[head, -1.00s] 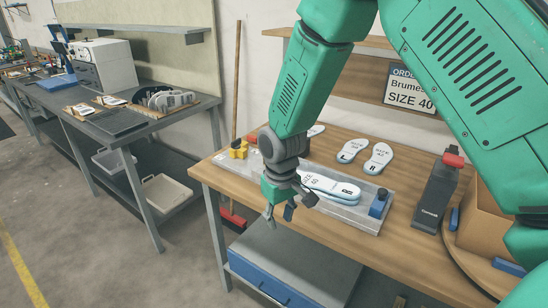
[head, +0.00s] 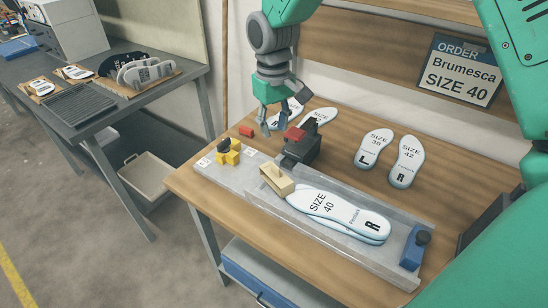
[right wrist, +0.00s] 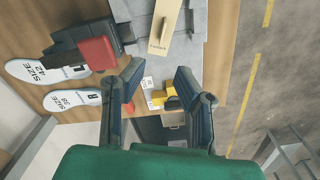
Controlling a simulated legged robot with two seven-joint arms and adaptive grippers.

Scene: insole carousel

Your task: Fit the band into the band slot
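A tan rectangular frame (head: 277,181), which looks like the band, stands at the left end of the grey tray (head: 385,266), beside the stacked SIZE 40 insoles (head: 340,212). It also shows at the top of the right wrist view (right wrist: 164,22). I cannot make out a distinct band slot. My right gripper (head: 280,127) is above the table's back left part, beyond the band and beside a black device with a red top (head: 302,147). Its fingers (right wrist: 158,92) are apart with nothing between them. My left gripper is not in view.
Yellow blocks with a black knob (head: 229,154) stand on the tray's labelled left end, near a red block (head: 246,132). A blue clamp (head: 413,248) stands at its right end. Loose insoles (head: 373,148) lie behind. A side bench (head: 190,72) stands at left.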

